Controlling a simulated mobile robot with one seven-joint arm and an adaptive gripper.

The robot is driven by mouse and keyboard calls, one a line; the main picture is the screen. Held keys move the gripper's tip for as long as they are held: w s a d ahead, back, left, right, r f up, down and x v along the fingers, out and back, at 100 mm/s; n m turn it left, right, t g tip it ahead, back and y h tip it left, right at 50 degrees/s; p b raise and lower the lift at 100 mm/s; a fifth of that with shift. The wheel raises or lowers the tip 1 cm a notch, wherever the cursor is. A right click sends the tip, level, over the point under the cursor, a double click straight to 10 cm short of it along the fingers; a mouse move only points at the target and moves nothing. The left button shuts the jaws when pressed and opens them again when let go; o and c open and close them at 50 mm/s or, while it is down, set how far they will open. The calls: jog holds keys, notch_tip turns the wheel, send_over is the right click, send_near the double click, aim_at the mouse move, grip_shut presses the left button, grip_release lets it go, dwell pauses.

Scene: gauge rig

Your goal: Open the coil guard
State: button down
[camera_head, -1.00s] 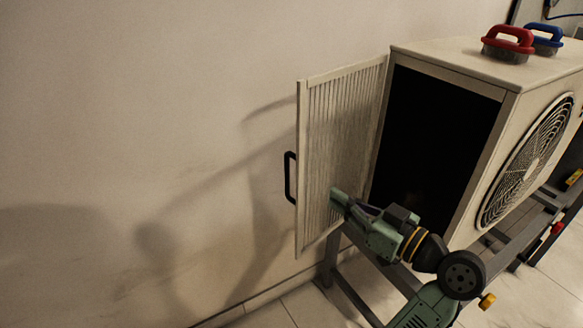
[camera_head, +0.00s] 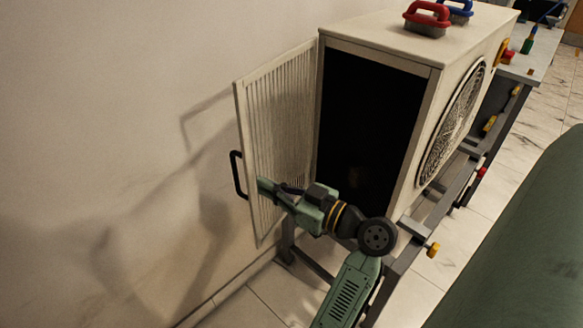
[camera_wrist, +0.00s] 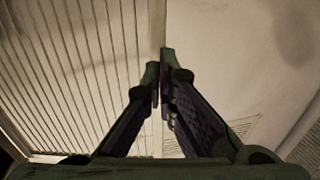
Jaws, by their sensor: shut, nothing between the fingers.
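The coil guard (camera_head: 278,125) is a slatted cream door with a black handle (camera_head: 238,174) on its outer edge. It stands swung wide open on the left side of the cream outdoor unit (camera_head: 440,58), and the dark inside of the unit shows. My gripper (camera_head: 264,185) is in front of the guard's slatted face, near its lower part. In the wrist view the guard's slats (camera_wrist: 75,70) fill the left, and my gripper (camera_wrist: 160,75) has its fingertips together with nothing between them. I cannot tell whether the fingertips touch the guard.
A red-handled brush (camera_head: 427,20) and a blue-handled brush (camera_head: 458,10) stand on top of the unit. The plain wall (camera_head: 110,120) is close behind the guard. A workbench (camera_head: 535,55) stands at the back right.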

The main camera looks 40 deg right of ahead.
aim_at(235, 173)
jog(key=shift+x, duration=1.05)
jog(key=shift+w+a+f, duration=0.1)
jog(key=shift+w+a, duration=0.05)
jog(key=shift+w, duration=0.15)
jog(key=w+h, duration=0.1)
jog(key=w+a+m+h+b, duration=0.1)
jog(key=w, duration=0.1)
jog(key=w+a+m+h+b, duration=0.1)
jog(key=w, duration=0.1)
jog(key=shift+f+t, duration=0.15)
jog(key=shift+t, duration=0.15)
jog(key=w+b, duration=0.1)
jog(key=w, duration=0.5)
jog(key=shift+w+r+h+b, duration=0.25)
jog(key=shift+r+h+b, duration=0.05)
jog(key=shift+s+a+f, duration=0.1)
jog(key=shift+s+a, duration=0.05)
jog(key=shift+a, duration=0.05)
